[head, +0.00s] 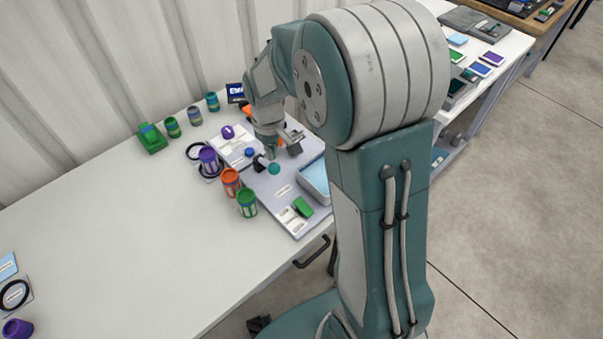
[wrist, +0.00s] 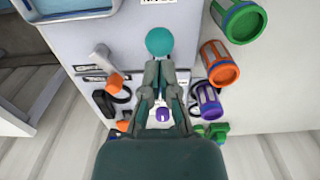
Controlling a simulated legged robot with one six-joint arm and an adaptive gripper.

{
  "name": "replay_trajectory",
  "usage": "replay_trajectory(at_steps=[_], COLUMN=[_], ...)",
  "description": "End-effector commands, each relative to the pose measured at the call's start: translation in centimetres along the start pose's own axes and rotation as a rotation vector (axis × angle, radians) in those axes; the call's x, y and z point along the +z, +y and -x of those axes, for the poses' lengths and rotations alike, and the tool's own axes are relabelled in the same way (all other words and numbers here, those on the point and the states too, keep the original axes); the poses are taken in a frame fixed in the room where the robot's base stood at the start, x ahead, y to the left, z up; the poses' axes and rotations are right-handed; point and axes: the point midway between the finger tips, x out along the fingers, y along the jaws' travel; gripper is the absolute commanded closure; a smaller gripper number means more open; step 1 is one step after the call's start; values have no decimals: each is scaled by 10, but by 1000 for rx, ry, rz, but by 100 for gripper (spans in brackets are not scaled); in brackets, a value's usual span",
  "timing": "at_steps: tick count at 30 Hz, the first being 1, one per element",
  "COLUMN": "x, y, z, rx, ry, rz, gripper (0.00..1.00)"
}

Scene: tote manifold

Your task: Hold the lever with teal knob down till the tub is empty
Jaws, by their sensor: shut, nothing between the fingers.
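The round teal knob (wrist: 159,41) shows in the wrist view just beyond my fingertips, and also in the head view (head: 274,168) on the grey panel (head: 270,187). Its lever is mostly hidden behind my gripper. My gripper (wrist: 160,66) is shut and empty, its tips close to the knob; I cannot tell whether they touch it. The tub (head: 315,181) stands on the panel to the right of the knob, partly behind my arm, with light blue contents visible. Its edge shows at the top left of the wrist view (wrist: 68,14).
Purple (head: 210,160), orange (head: 230,181) and green (head: 247,203) canisters stand left of the panel. The table's left (head: 110,235) is mostly clear.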

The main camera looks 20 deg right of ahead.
Motion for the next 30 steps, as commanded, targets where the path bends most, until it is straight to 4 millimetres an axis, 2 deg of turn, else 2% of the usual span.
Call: replay_trajectory(at_steps=[11,30], x=[0,0], y=[0,0], z=[-1,-23], rx=[0,0], ry=[-1,-1], rz=[0,0], gripper=[100,100])
